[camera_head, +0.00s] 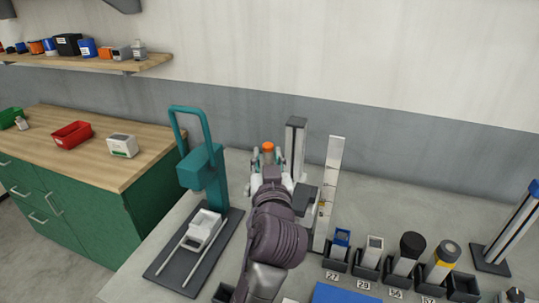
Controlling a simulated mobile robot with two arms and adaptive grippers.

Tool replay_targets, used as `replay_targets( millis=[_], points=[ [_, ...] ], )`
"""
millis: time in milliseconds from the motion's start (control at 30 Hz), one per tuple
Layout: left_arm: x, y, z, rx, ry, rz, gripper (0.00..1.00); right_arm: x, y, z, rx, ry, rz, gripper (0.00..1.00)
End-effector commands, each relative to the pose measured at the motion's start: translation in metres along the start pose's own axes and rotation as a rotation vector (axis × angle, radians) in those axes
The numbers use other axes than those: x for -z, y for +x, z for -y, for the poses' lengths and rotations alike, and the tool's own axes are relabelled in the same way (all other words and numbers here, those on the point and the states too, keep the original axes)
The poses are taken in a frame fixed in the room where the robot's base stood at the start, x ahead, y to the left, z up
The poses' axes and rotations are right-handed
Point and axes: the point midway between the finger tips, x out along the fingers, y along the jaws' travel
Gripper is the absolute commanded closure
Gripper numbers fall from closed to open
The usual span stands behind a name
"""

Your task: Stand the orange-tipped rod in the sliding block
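The orange-tipped rod (268,147) shows its orange end just beyond my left gripper (268,160). The tip lies between the two fingertips, and the gripper hides most of the rod below it. I cannot tell whether the fingers touch the rod or stand open around it. A white block (205,226) sits on two rails over a dark base, beneath the teal stand (200,168); it looks like the sliding block. It is left of my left gripper and apart from it. My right gripper is not in view.
Just right of my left gripper stand a dark post (296,148) and a tall silver scale (333,180). A row of numbered black holders (335,263) lies front right, beside a blue mat (345,294). A wooden-topped green cabinet (75,150) stands at left.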

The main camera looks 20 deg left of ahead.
Motion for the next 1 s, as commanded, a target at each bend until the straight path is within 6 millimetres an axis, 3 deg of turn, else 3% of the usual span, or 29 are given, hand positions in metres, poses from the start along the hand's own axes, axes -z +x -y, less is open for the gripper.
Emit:
replay_targets(
  millis=[33, 800, 1000],
  points=[
    [-0.007, -0.012, -0.011, -0.019, -0.029, 0.030, 0.67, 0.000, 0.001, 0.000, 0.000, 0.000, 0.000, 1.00],
    [-0.005, -0.073, -0.009, -0.018, -0.030, 0.030, 0.67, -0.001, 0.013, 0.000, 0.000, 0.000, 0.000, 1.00],
    [-0.004, -0.078, -0.009, -0.018, -0.029, 0.030, 0.67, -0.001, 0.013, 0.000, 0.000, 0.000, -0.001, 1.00]
  ],
)
